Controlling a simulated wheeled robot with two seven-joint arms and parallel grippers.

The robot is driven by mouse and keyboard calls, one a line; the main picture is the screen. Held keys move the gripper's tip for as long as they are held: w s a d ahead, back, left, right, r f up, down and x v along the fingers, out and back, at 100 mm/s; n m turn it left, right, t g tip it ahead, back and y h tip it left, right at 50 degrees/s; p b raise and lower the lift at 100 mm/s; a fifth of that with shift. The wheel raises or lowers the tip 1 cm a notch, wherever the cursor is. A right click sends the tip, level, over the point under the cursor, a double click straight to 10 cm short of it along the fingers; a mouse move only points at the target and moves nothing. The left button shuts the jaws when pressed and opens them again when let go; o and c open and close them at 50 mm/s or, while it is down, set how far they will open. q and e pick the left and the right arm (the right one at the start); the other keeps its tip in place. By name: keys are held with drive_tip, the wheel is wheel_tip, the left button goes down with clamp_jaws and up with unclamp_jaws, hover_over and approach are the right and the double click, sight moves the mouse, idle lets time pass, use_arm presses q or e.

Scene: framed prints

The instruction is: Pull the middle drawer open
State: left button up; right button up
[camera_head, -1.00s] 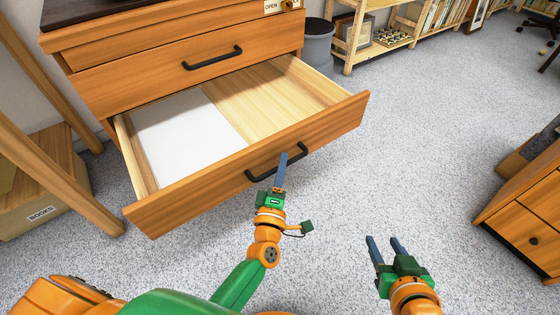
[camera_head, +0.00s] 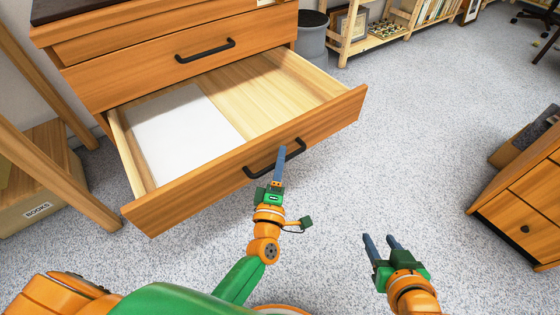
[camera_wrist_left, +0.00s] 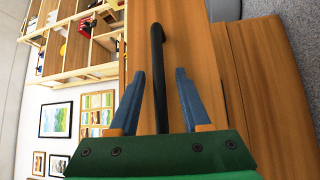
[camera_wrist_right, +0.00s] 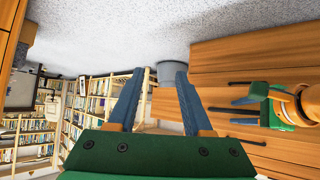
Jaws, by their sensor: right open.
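The wooden cabinet has an open drawer (camera_head: 325,125) below a closed drawer (camera_head: 130,76). The open drawer stands well out, showing its pale inside and a white sheet (camera_head: 185,130) on the left. Its black bar handle (camera_head: 260,173) is on the front. My left gripper (camera_head: 281,150) is at this handle. In the left wrist view the handle (camera_wrist_left: 157,60) passes between the two fingers, with visible gaps on both sides, so the jaws are open around it. My right gripper (camera_head: 379,238) is open and empty over the floor.
A wooden leg frame (camera_head: 60,170) and a box marked BOOKS (camera_head: 30,225) stand at the left. A wooden drawer unit (camera_head: 525,215) stands at the right. The carpet (camera_head: 420,130) between is clear.

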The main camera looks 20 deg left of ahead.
use_arm(q)
drive_tip(key=s+f+p, duration=0.1)
drive_tip(key=s, duration=0.6)
drive_tip(key=shift+d, duration=0.4)
use_arm(e)
drive_tip(key=s+d+f+g+h, duration=0.1)
drive_tip(key=s+d+f+g, duration=0.1)
drive_tip(key=s+f+g, duration=0.3)
drive_tip(key=s, duration=0.3)
drive_tip(key=shift+d, duration=0.1)
